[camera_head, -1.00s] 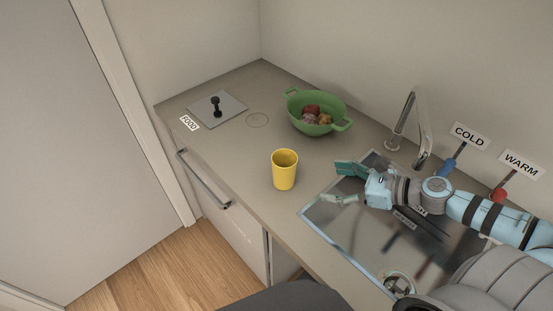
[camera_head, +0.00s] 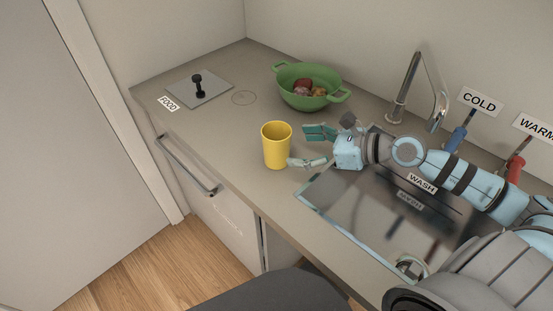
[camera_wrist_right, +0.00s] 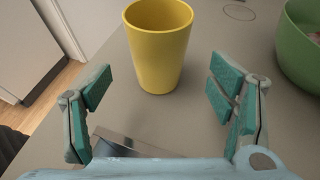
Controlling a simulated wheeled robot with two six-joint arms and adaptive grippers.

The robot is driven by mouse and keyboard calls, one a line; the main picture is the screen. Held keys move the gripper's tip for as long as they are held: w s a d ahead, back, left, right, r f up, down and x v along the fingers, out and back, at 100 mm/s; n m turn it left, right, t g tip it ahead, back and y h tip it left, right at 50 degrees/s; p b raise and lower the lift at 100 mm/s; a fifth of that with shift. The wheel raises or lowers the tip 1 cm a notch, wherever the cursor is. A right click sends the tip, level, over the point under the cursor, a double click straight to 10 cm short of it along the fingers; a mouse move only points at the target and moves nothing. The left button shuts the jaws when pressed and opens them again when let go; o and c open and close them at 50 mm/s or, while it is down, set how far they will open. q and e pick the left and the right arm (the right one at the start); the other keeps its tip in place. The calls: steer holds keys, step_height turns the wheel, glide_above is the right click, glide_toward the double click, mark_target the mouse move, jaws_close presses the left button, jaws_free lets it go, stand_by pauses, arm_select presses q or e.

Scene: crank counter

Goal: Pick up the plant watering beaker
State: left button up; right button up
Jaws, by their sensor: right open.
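The yellow beaker (camera_head: 277,146) stands upright on the counter, left of the sink. It also shows in the right wrist view (camera_wrist_right: 159,50), ahead of and between the open fingers. My right gripper (camera_head: 312,148) is open and empty, just to the right of the beaker, with its fingers pointing toward it. In the right wrist view the fingertips of the right gripper (camera_wrist_right: 160,85) are spread wider than the beaker, which lies mostly beyond them. My left gripper is not in view.
A green colander (camera_head: 307,88) with several round items stands behind the beaker. The metal sink (camera_head: 390,215) lies right, with a faucet (camera_head: 408,85), blue COLD lever (camera_head: 455,138) and red WARM lever (camera_head: 515,168). A grey lid with black knob (camera_head: 198,88) is at the far left.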

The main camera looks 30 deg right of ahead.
mark_target(277, 148)
steer(key=shift+x, duration=1.05)
steer(key=x, duration=0.5)
steer(key=shift+w+a+f, duration=0.2)
steer(key=shift+f, duration=0.2)
steer(key=shift+s, duration=0.1)
steer(key=c, duration=1.5)
